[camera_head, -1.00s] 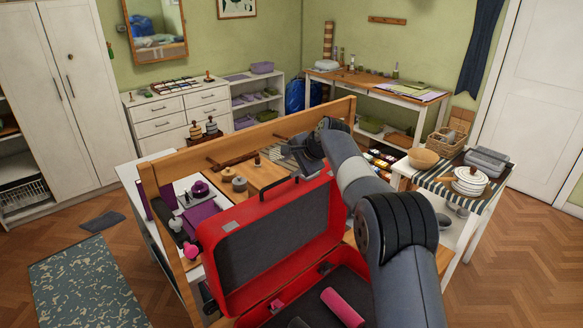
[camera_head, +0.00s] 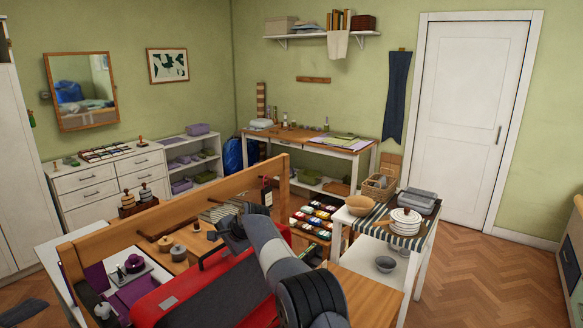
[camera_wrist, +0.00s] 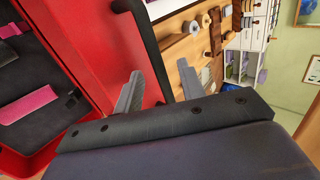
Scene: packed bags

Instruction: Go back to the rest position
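In the head view my gripper (camera_head: 232,232) is partly hidden behind my arm, above the table. The open red case (camera_head: 155,303) is below and to the left of my arm in the head view, its lower part cut off by the picture edge. The case's black handle (camera_wrist: 140,38) is close to the left finger.
A wooden board (camera_head: 190,200) stands along the table's back. A workbench (camera_head: 310,140) is at the back wall. Open floor (camera_head: 490,275) lies at right.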

